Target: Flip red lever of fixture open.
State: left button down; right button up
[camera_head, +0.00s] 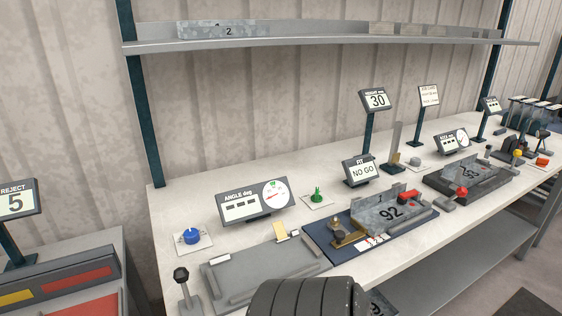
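To the right, a dark fixture (462,181) holds another marked metal part. A red ball knob (461,191) stands at its front left. I cannot tell for certain which red piece is the fixture's lever. Neither of my grippers is visible.
A grey plate station (262,272) with a black-knobbed lever (181,275) is at the bench's near left. A shelf (330,41) hangs above. A dark ribbed shape, possibly my arm, covers part of the front edge.

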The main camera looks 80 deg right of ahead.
aim_at(461, 191)
jog(key=z, duration=3.75)
